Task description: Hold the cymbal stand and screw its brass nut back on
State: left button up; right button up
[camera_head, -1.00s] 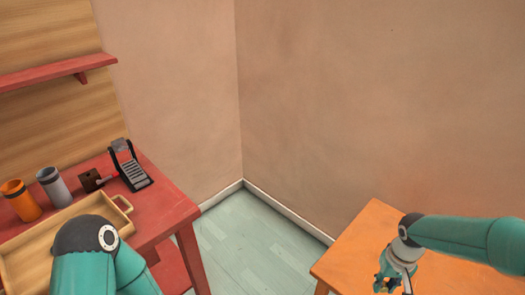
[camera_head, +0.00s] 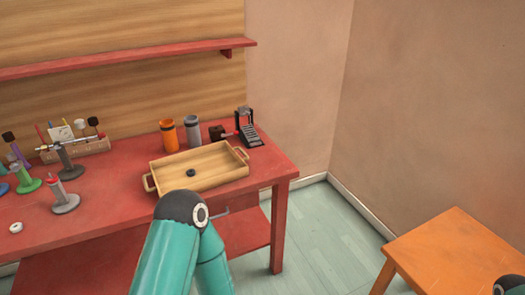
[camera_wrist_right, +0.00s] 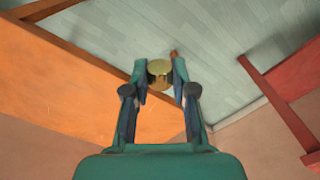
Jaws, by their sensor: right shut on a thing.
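In the right wrist view my right gripper (camera_wrist_right: 161,72) is shut on the brass nut (camera_wrist_right: 159,68), a short gold cylinder held between the fingertips over the floor and orange table. At the left of the red bench in the head view stand several small stands: a grey one with a red top (camera_head: 64,201), a dark grey one (camera_head: 68,162) and a green one (camera_head: 26,182). I cannot tell which is the cymbal stand. My left arm is in the lower middle of the head view, but its gripper is hidden.
The red bench (camera_head: 110,225) holds a wooden tray (camera_head: 225,181) with a small dark disc, an orange cup (camera_head: 168,136), a grey cup (camera_head: 192,133) and a black pedal (camera_head: 248,131). A white ring (camera_head: 15,227) lies at left. The orange table (camera_head: 455,245) is at right.

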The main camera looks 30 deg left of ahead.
aim_at(65, 203)
jog(key=z, duration=1.15)
jog(key=i, duration=0.15)
jog(key=u, duration=2.8)
